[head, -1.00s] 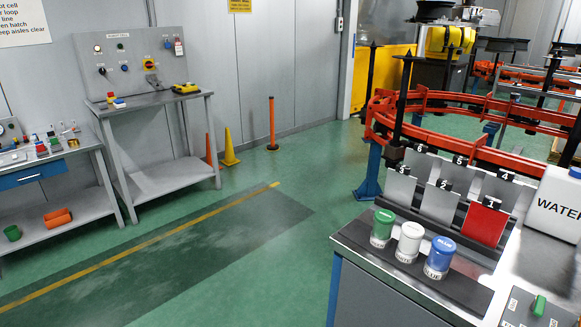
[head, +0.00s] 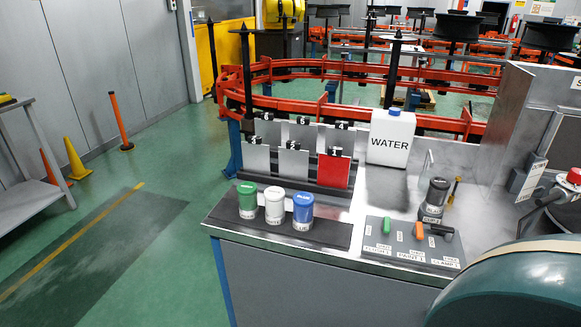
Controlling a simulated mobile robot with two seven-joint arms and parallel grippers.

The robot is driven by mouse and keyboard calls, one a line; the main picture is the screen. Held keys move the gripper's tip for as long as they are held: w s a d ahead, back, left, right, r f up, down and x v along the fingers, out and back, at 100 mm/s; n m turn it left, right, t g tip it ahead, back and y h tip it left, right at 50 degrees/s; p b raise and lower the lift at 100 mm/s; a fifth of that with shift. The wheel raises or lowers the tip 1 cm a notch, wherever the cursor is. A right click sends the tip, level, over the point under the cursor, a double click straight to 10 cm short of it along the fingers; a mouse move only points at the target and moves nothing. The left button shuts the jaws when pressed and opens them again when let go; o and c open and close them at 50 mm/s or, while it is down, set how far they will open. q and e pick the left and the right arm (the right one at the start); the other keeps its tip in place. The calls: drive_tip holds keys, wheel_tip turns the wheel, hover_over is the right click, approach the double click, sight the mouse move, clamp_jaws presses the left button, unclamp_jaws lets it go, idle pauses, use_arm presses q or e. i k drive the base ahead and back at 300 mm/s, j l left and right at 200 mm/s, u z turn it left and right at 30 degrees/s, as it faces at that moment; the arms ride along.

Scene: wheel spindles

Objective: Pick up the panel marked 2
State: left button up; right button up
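The panel marked 2 (head: 291,164) is a plain grey plate in the middle of the front row of a dark rack (head: 262,180). A second row of grey panels stands behind, partly hidden. Neither of my grippers is in view.
Green (head: 247,203), white (head: 274,208) and blue (head: 303,213) lidded containers stand in front of the rack. A WATER jug (head: 390,140) stands to its right. A switch board (head: 405,243) lies on the steel bench. Red rails run behind.

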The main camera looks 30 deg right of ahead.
sight(293, 162)
drive_tip(key=i+j, duration=0.1)
drive_tip(key=i, duration=0.25)
drive_tip(key=i+j, duration=0.15)
drive_tip(key=i, duration=0.25)
drive_tip(key=i+z, duration=0.2)
drive_tip(key=z, duration=0.15)
drive_tip(key=i+j+z, duration=0.2)
drive_tip(key=z, duration=0.15)
drive_tip(key=i+j+z, duration=0.15)
drive_tip(key=z, duration=1.95)
